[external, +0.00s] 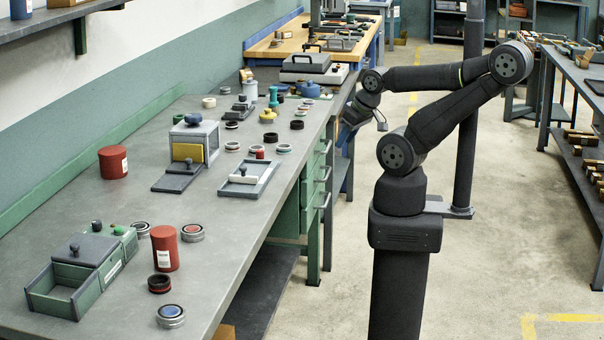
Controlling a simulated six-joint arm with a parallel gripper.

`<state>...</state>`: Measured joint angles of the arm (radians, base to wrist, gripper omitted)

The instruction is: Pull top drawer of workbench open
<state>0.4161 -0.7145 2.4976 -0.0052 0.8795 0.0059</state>
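The grey-topped workbench (215,215) runs along the left, with a green drawer unit under its right edge. The top drawer (315,160) is the uppermost green front and has a pale bar handle (326,147). It looks shut, flush with the fronts below, though I see it at a steep angle. Two more handles show lower down. My gripper (345,127) hangs low beside the bench's right edge, beyond and to the right of the top handle. It looks apart from the handle. Its fingers are small and dark, and their opening is not clear.
On the bench stand red canisters (165,249), a green box (73,282), a grey box with a yellow panel (194,141) and several rings. A dark post (467,120) rises behind my arm. Another bench (575,70) stands at right. The floor between is clear.

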